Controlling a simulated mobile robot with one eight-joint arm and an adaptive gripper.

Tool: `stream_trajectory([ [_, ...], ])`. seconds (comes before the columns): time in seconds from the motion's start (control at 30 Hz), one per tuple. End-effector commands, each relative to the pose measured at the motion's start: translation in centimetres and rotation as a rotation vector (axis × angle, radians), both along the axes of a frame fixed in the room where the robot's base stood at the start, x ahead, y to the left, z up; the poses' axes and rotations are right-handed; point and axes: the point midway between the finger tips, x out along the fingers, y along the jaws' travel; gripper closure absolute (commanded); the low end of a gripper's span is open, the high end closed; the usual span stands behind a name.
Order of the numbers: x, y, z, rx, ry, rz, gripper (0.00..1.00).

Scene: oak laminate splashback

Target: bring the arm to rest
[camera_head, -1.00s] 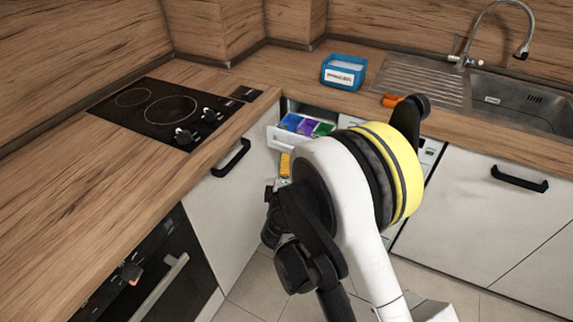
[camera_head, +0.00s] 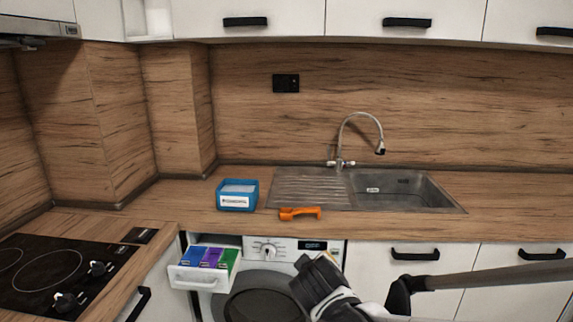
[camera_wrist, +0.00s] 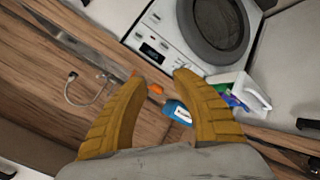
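My gripper (camera_wrist: 160,78) shows in the wrist view as two ribbed yellow fingers, spread apart with nothing between their tips. In the head view, part of my arm shows at the lower right, in front of the washing machine (camera_head: 268,300) and the white cupboards. The fingers cannot be made out there. In the wrist view, the washing machine, the open drawer and the counter lie beyond the fingers, and the gripper touches none of them that I can see.
The open detergent drawer (camera_head: 190,277) holds blue, purple and green compartments. The sink (camera_head: 400,190) is at right, the black hob (camera_head: 50,275) at left.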

Motion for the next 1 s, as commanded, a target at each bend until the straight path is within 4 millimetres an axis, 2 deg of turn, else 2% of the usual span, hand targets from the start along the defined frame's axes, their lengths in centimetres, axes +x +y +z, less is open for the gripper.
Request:
stream_trajectory([
  [0.03,-1.9,-2.6,0.6,0.050,0.032,-0.058,0.67],
  [0.2,-8.8,-8.5,1.4,0.238,0.136,-0.236,0.67],
  [0.33,-14.3,-11.2,1.1,0.382,0.202,-0.358,0.67],
  [0.4,-16.8,-11.9,0.8,0.450,0.229,-0.412,0.67],
  [0.5,-19.5,-12.5,0.2,0.526,0.259,-0.468,0.67],
  [0.6,-21.0,-12.6,-0.1,0.573,0.275,-0.500,0.67],
  [0.7,-21.7,-12.6,-0.3,0.594,0.283,-0.515,0.67],
  [1.0,-21.7,-12.6,-0.3,0.596,0.283,-0.515,0.67],
])
